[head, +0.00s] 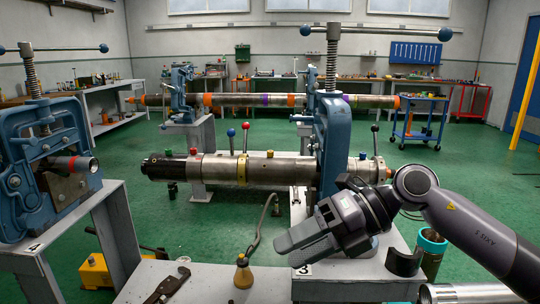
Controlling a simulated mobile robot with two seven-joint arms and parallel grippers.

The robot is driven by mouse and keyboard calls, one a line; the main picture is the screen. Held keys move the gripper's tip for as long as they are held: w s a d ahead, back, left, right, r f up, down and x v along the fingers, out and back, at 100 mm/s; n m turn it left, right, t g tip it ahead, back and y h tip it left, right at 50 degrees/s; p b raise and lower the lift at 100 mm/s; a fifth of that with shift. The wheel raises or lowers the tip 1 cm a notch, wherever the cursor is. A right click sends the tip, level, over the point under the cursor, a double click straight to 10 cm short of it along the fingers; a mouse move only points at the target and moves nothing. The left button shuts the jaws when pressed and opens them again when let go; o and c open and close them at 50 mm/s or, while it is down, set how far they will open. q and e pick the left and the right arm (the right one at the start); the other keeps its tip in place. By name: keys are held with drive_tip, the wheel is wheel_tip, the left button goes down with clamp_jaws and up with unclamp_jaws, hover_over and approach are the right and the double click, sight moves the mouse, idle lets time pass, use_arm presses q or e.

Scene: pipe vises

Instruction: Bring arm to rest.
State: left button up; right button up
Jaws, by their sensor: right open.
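My right arm (465,225) comes in from the lower right, bent at a grey wrist joint. Its right gripper (290,245) points left and slightly down, in front of the large blue pipe vise (328,130) and above the grey stand (345,288). The gripper is open, with nothing seen between its fingers. It hides part of the vise's base. A long steel pipe tool (215,170) with a brass ring lies level through this vise. My left gripper is not in view.
Another blue vise (45,150) holds a short pipe at the left. A wrench (168,285) and a brass-based tool (243,275) lie on the front bench. A teal-rimmed container (432,242) stands under my right arm. A blue cart (417,118) stands farther back on green floor.

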drive_tip(key=s+a+r+m+y+p, duration=0.2)
drive_tip(key=s+a+m+y, duration=0.15)
drive_tip(key=y, duration=0.25)
drive_tip(key=w+d+f+m+t+h+p, duration=0.1)
drive_tip(key=d+f+m+t+h+p, duration=0.35)
drive_tip(key=m+t, duration=0.65)
drive_tip(key=w+d+f+m+t+h+p, duration=0.1)
drive_tip(key=d+f+m+t+h, duration=0.45)
drive_tip(key=m, duration=1.05)
drive_tip(key=s+d+f+m+g+h+p, duration=0.1)
drive_tip(key=s+d+f+m+g+h, duration=0.1)
drive_tip(key=s+f, duration=0.6)
drive_tip(key=s+d+f+m+g+h+p, duration=0.2)
drive_tip(key=s+d+f+m+g+h, duration=0.1)
drive_tip(key=s+d+f, duration=0.4)
wheel_tip(320, 180, down, 3)
drive_tip(key=m+h, duration=0.1)
drive_tip(key=m, duration=0.1)
drive_tip(key=shift+s+d+m, duration=0.15)
drive_tip(key=shift+s+m, duration=0.2)
drive_tip(key=shift+s, duration=0.05)
